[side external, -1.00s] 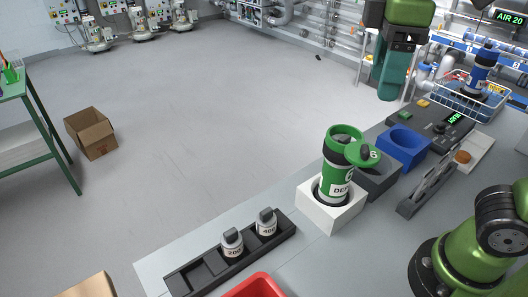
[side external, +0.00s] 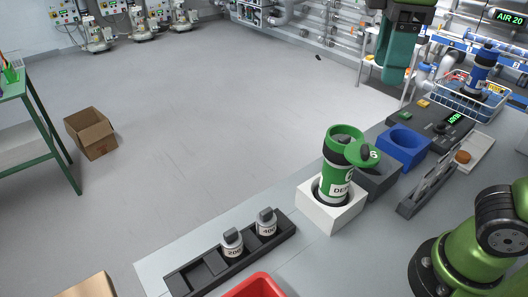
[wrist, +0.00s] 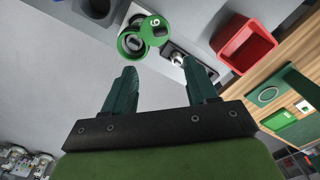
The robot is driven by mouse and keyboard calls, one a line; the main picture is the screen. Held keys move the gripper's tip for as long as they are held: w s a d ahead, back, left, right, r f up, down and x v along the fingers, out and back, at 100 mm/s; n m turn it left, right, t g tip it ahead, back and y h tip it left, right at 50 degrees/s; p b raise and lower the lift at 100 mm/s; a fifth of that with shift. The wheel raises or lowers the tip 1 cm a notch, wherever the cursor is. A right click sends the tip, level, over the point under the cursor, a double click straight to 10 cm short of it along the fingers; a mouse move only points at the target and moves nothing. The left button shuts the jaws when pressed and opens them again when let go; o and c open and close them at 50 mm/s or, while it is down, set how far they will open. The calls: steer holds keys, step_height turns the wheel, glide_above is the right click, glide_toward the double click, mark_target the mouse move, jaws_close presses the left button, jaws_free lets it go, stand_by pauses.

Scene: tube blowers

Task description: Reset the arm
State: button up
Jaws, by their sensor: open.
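My gripper (side external: 400,62) hangs in the air at the top right of the side view, above the floor behind the bench and clear of everything. In the wrist view my gripper (wrist: 162,80) has its two green fingers spread wide with nothing between them. A green tube (side external: 333,182) stands upright in a white square holder (side external: 322,217) on the bench. Its round green lid (side external: 362,154) is swung open to the side. In the wrist view the tube (wrist: 130,44) shows beyond the fingertips with its lid (wrist: 154,24) open beside it.
A dark rack (side external: 192,275) holds two small grey-capped bottles (side external: 232,243). A red bin (side external: 252,286) sits at the front edge. A blue holder (side external: 403,147), a control panel (side external: 447,128) and a wire basket (side external: 470,102) with a blue tube (side external: 482,70) stand to the right.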

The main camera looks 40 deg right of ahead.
mark_target(366, 148)
step_height(366, 148, down, 15)
stand_by(0.4)
steer(key=shift+r, duration=0.1)
step_height(366, 148, up, 16)
step_height(366, 148, down, 16)
steer(key=shift+f, duration=0.25)
steer(key=shift+w+a+r+m, duration=0.1)
steer(key=shift+w+a+m, duration=0.1)
steer(key=shift+m, duration=0.4)
steer(key=shift+w+a+r+m, duration=0.1)
steer(key=shift+w+a+m, duration=0.1)
steer(key=shift+m, duration=0.4)
steer(key=m, duration=0.1)
steer(key=w+m, duration=0.1)
steer(key=m, duration=0.1)
steer(key=w+m, duration=0.1)
steer(key=m, duration=0.1)
steer(key=shift+a, duration=0.25)
steer(key=w+m, duration=0.1)
steer(key=m, duration=0.1)
steer(key=w+m, duration=0.1)
steer(key=m, duration=0.2)
steer(key=w+d+m, duration=0.1)
steer(key=m, duration=0.2)
steer(key=shift+w, duration=0.1)
